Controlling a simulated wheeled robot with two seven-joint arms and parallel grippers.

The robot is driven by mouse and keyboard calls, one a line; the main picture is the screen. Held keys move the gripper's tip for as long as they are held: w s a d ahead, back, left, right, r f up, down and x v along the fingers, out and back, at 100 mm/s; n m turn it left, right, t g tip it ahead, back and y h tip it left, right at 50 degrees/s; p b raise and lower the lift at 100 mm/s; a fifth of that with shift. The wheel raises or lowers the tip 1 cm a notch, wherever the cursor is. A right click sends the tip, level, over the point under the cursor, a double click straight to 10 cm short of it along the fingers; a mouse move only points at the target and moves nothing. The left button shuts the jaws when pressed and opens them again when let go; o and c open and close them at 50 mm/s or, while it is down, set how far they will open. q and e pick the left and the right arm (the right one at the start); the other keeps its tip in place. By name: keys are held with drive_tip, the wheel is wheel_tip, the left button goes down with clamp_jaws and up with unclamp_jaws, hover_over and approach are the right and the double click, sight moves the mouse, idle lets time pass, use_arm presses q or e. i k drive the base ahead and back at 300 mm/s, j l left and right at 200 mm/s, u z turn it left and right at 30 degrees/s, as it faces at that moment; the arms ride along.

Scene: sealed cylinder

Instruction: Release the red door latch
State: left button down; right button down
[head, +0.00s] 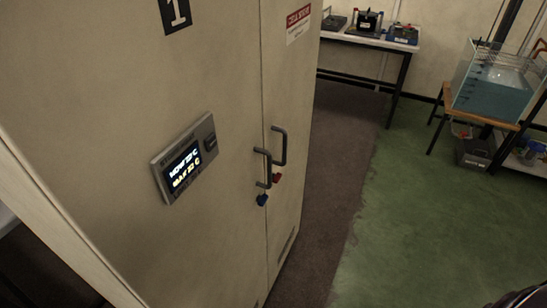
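A tall beige cabinet has two doors, each with a dark bar handle near the seam between them. The red latch (277,178) is a small red piece below the farther handle (279,146), on the right-hand door. Part of it is close behind the nearer handle in this view. A blue latch (262,199) hangs below the nearer handle (264,167), on the left-hand door. Both doors look closed. Neither of my grippers is in view. The latches are too small to tell their exact setting.
A display panel (184,157) is on the left-hand door. Green and brown floor is clear to the right of the cabinet. A table (372,42) with devices stands at the back, and a water tank (494,88) sits on a wooden stand at the right.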

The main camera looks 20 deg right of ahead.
sight(276, 178)
drive_tip(key=i+l+u, duration=0.2)
drive_tip(key=l, duration=1.6)
drive_tip(key=l+u, duration=0.25)
drive_tip(key=l, duration=1.55)
drive_tip(key=i, duration=0.05)
